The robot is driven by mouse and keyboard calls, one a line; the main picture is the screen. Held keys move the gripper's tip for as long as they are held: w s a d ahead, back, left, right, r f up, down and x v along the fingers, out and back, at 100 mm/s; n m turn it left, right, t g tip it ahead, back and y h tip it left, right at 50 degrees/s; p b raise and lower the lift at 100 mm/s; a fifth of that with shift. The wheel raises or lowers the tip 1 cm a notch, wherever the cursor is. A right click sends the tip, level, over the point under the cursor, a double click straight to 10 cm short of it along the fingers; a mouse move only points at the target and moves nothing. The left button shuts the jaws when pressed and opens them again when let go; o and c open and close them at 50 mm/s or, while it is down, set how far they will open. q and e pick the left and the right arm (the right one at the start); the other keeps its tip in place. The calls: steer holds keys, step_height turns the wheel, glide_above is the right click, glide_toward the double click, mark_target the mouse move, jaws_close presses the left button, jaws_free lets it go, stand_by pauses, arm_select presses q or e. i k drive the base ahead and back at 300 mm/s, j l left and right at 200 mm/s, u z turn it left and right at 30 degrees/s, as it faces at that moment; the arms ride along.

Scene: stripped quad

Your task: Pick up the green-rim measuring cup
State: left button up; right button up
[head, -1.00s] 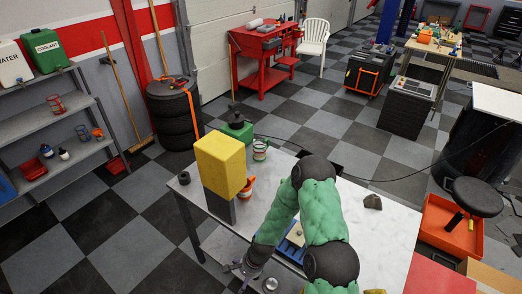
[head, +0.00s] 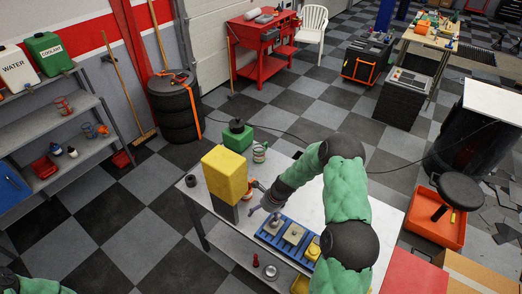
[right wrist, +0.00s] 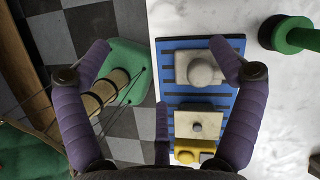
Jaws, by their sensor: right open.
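The green-rim measuring cup (right wrist: 272,33) appears to be the dark round piece with a green rim and green handle at the upper right of the right wrist view. It lies on the white table, beyond the right fingertips and apart from them. I cannot make it out in the head view, where my arm may cover it. My right gripper (head: 269,205) is open and empty, and its spread purple fingers show in the right wrist view (right wrist: 160,52). It is over the table near the blue tray (head: 270,241). My left gripper is out of view.
The blue tray (right wrist: 165,65) holds grey knobbed pieces and a yellow one. A yellow block (head: 225,172), a striped mug (head: 260,152) and a green can (head: 237,137) stand at the table's far left. The white tabletop (right wrist: 295,100) beside the tray is mostly clear.

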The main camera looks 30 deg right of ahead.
mark_target(259, 149)
steer(key=i+l, duration=1.25)
